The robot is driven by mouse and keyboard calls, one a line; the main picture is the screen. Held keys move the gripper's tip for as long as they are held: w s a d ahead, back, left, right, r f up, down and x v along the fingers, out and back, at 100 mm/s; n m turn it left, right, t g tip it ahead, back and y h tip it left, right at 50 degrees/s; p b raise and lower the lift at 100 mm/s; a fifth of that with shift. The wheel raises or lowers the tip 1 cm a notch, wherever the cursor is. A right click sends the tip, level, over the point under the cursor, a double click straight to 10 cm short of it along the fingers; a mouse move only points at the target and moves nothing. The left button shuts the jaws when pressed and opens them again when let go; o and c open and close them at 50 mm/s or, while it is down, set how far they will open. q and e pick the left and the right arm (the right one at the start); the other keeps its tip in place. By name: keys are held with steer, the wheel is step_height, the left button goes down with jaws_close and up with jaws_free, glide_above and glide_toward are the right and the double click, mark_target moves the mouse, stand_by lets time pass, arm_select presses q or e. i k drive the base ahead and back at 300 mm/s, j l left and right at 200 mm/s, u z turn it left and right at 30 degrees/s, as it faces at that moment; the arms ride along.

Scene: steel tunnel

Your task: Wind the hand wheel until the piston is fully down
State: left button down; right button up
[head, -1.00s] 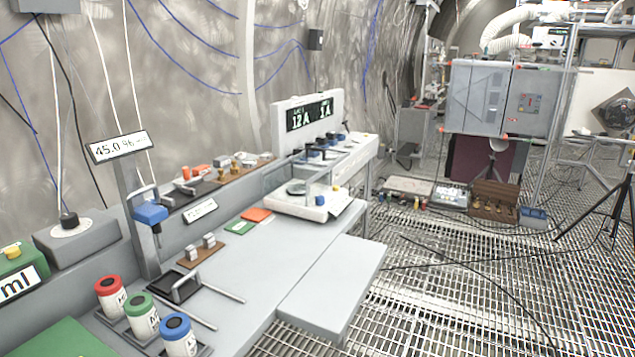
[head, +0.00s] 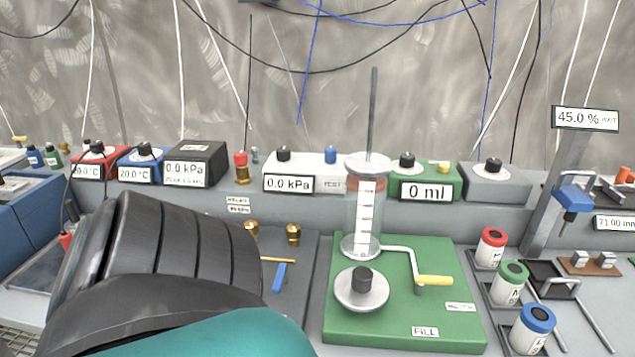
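A clear cylinder (head: 366,222) with a printed scale stands upright on a green base (head: 400,335) labelled FILL. A reddish piston (head: 367,186) shows near the top of the cylinder, and a long grey rod (head: 373,112) rises from its cap. A round metal wheel with a black knob (head: 362,285) sits on the base in front of the cylinder. A bent crank with a yellow handle (head: 434,281) is to its right. A part of my arm fills the lower left of the head view. Neither gripper's fingers are in view.
A green box (head: 428,191) behind reads 0 ml. Boxes reading 0.0 kPa (head: 287,183) stand along the back. Red, green and blue capped jars (head: 510,284) are to the right, beside a stand with a 45.0 % display (head: 585,118).

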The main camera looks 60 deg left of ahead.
mark_target(362, 288)
steer(key=u, duration=1.75)
steer(key=k+j+z, duration=0.1)
steer(key=z, duration=0.2)
steer(key=k+j+z, duration=0.15)
steer(key=j+z, duration=0.15)
